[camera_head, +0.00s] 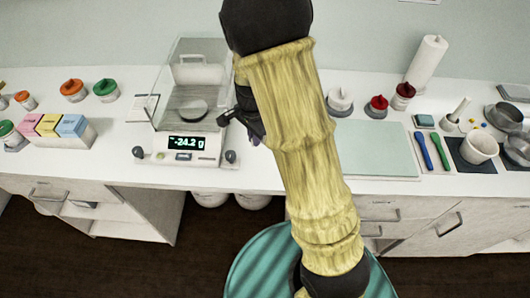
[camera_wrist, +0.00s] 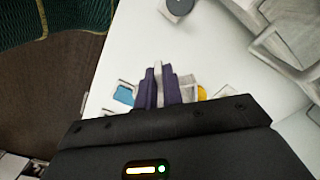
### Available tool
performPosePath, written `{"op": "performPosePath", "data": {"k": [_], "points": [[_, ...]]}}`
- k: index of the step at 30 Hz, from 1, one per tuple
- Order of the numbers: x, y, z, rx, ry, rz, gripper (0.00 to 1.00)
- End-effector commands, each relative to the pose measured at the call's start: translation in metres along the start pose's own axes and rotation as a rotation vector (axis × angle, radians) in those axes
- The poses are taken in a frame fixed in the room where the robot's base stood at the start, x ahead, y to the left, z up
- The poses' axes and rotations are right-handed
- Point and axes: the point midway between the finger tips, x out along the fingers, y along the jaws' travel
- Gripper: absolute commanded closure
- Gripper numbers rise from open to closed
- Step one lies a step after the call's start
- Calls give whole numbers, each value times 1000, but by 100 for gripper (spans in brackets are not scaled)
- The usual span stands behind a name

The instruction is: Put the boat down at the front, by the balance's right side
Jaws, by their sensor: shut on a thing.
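My gripper (camera_wrist: 159,95) shows in the wrist view with its purple fingers shut on a thin pale upright piece, which I take to be part of the boat (camera_wrist: 158,72). The rest of the boat is mostly hidden behind the fingers and gripper body. In the head view my arm covers the boat, and only the dark edge of the gripper shows just right of the balance. The balance (camera_head: 181,158) stands left of my arm, with a clear shield, a round pan and a display reading -24.2 g. A part of it shows at upper right in the wrist view (camera_wrist: 285,40).
White counter (camera_head: 258,177) is clear just right of the balance front, up to a pale green mat (camera_head: 375,150). The counter's front edge drops to a dark floor. Coloured boxes (camera_head: 50,126) stand left. Small blue and yellow patches flank the fingers in the wrist view, unclear what.

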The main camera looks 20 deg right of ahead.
Motion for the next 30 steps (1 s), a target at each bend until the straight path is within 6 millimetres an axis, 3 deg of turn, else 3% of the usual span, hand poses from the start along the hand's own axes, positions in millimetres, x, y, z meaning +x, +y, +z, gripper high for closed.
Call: {"op": "performPosePath", "data": {"k": [5,15,26,30], "points": [[4,0,0,1,-1,1,100],[54,1,0,1,-1,3,100],[60,0,0,0,0,0,100],[73,1,0,0,-2,3,100]]}}
